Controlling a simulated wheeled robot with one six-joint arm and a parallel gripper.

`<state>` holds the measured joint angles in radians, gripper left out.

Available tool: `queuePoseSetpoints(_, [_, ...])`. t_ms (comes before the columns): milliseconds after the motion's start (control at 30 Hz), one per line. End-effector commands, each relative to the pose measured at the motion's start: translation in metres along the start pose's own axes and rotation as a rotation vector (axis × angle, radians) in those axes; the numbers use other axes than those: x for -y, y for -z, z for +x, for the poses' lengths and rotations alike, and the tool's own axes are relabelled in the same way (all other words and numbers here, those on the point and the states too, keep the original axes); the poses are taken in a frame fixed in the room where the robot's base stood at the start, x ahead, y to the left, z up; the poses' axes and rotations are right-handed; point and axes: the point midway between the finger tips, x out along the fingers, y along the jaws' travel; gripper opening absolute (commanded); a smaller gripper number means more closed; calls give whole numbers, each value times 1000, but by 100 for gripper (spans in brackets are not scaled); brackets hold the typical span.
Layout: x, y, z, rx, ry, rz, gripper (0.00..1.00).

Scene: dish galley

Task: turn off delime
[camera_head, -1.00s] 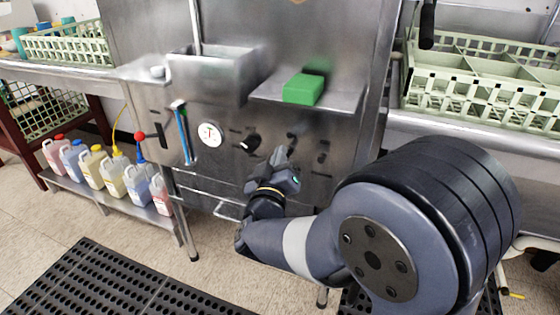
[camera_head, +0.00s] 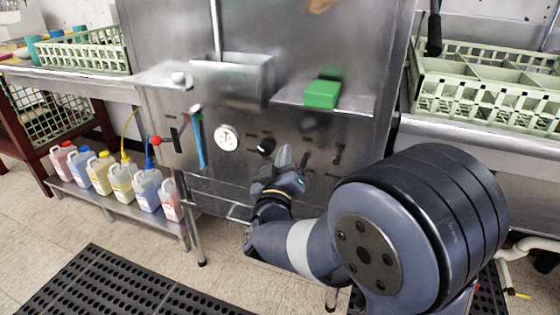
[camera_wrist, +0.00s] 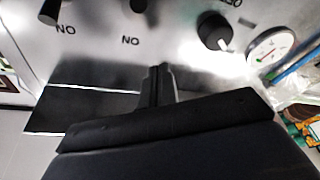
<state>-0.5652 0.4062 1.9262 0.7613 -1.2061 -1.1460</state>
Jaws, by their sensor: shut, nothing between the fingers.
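The steel machine's front panel (camera_head: 232,180) carries a round white gauge (camera_head: 227,138), a black knob (camera_head: 266,147) and two dark switches, a middle one (camera_head: 305,158) and a right one (camera_head: 337,154). Their labels are too blurred to read in the head view, so I cannot tell which is delime. My gripper (camera_head: 284,156) is shut and empty, close to the panel between the knob and the middle switch. In the wrist view, the shut fingers (camera_wrist: 157,72) point at the panel.
A green block (camera_head: 322,94) sits on a ledge above the switches. A blue-handled tool (camera_head: 198,140) and a red-tipped lever (camera_head: 155,140) are left of the gauge. Several jugs (camera_head: 121,182) stand on a low shelf. A pale rack (camera_head: 485,95) is at right.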

Motion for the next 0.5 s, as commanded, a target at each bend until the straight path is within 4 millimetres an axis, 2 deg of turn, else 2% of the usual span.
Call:
queuePoseSetpoints(33, [6, -6, -12, 4, 12, -6, 0])
queuePoseSetpoints(300, [17, -25, -58, 3, 12, -5, 0])
queuePoseSetpoints(500, [22, -35, -83, 2, 9, -4, 0])
